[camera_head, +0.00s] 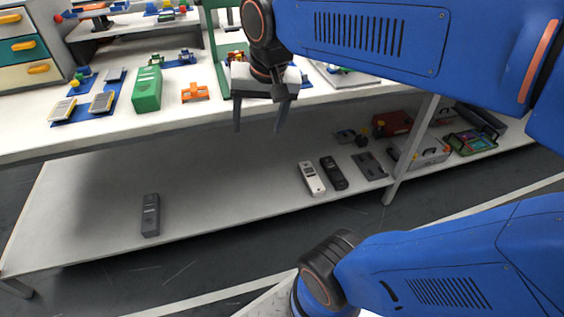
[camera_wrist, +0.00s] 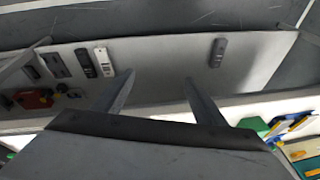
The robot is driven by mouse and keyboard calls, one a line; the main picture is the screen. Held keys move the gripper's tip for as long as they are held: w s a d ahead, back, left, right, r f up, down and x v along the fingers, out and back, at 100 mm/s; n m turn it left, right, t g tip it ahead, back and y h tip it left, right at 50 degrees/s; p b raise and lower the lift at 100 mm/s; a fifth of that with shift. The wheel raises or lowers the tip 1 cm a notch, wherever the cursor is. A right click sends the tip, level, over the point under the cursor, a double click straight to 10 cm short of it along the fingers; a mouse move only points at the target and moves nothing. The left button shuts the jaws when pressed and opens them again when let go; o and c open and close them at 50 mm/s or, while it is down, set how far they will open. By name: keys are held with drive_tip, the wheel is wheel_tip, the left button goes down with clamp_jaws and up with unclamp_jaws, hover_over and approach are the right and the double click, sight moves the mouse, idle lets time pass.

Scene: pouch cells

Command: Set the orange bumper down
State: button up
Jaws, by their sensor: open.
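The orange bumper (camera_head: 195,92) sits on the white upper worktop in the head view, to the right of a green box. It appears to rest on the surface, apart from my gripper. My gripper (camera_head: 259,129) is open and empty, to the right of the bumper, with its fingers pointing down in front of the worktop's front edge. The wrist view also shows my gripper (camera_wrist: 159,77) with its two fingers wide apart and nothing between them. I cannot make out the bumper in the wrist view.
The green box (camera_head: 147,89) and blue trays with small parts (camera_head: 82,106) stand left of the bumper. The lower shelf (camera_head: 100,190) carries a dark handset (camera_head: 150,215), a white handset (camera_head: 311,178) and several other items. Its middle is clear.

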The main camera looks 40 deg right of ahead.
drive_tip(key=s+d+f+n+t, duration=0.1)
drive_tip(key=s+f+n, duration=0.4)
drive_tip(key=s+f, duration=0.2)
drive_tip(key=shift+s+f+n, duration=0.3)
drive_tip(key=shift+s+n, duration=0.1)
drive_tip(key=shift+s, duration=0.05)
